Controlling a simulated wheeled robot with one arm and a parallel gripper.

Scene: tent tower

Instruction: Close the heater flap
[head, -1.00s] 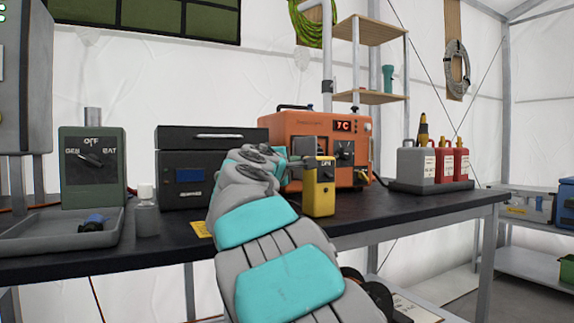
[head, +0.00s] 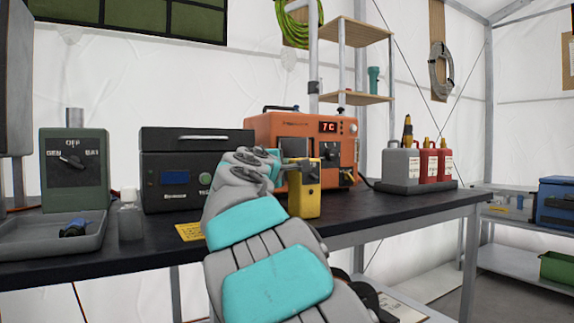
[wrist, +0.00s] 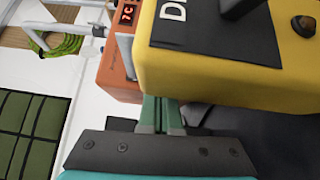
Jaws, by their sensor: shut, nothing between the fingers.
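The orange heater (head: 281,125) stands on the black bench, its red display reading 7 C. My gripper (wrist: 161,116) is shut and empty. Its green fingertips are close beside the yellow box (wrist: 215,65) in the wrist view; I cannot tell whether they touch it. My arm hides the heater's lower left.
Left of the heater are a black case (head: 195,142), a clear bottle (head: 130,215) and a green switch box (head: 75,165). A tray (head: 418,186) of grey and red bottles stands to the right. The bench (head: 405,208) is clear at its front right.

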